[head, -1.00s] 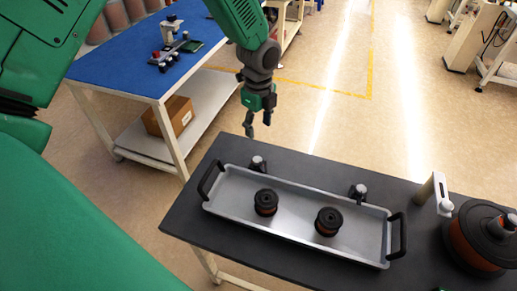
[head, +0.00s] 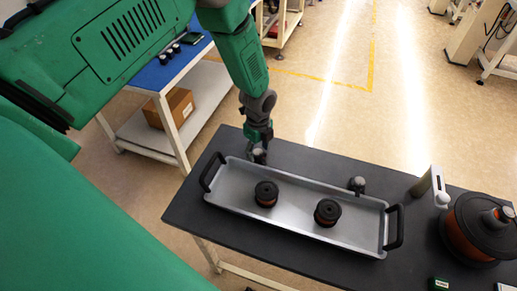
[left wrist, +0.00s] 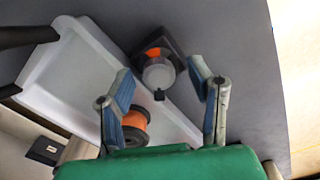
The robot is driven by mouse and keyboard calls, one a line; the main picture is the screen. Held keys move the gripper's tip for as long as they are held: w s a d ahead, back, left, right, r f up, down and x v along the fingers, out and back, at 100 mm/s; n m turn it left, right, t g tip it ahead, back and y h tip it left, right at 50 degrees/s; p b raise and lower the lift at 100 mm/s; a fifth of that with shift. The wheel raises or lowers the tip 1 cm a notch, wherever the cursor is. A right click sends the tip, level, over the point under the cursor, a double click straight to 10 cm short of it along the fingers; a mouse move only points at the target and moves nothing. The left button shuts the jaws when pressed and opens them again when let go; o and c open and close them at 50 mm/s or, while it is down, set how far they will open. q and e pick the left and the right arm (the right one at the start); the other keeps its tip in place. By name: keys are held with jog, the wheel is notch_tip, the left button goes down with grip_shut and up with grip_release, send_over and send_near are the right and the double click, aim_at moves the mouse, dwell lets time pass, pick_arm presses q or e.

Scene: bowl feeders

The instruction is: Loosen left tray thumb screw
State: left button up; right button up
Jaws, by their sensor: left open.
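The left tray thumb screw (head: 259,156) is a grey knob on a dark base at the far long edge of the silver tray (head: 225,195), towards its left end. In the left wrist view the thumb screw (left wrist: 158,73) shows a pale round top and an orange patch. My left gripper (head: 257,146) is at the knob, partly covering it. In the left wrist view its two blue-padded fingers (left wrist: 161,84) are open, one to each side of the knob, with visible gaps. A second thumb screw (head: 357,185) stands farther right along the same edge. My right gripper is out of view.
Two black spools, left (head: 266,193) and right (head: 327,212), stand in the tray. Black handles (head: 211,170) rise at its ends. A light upright bracket (head: 430,183) and a large dark reel (head: 480,230) stand at the right of the dark table (head: 190,215).

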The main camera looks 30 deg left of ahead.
pick_arm(q)
grip_shut()
jog(key=shift+a, duration=0.1)
jog(key=shift+n, duration=0.3)
jog(key=shift+w+n+b, duration=0.1)
jog(key=shift+n+b, duration=0.25)
jog(key=shift+n, duration=0.45)
jog(key=shift+n+b, duration=0.35)
jog(key=shift+n, duration=1.45)
grip_release()
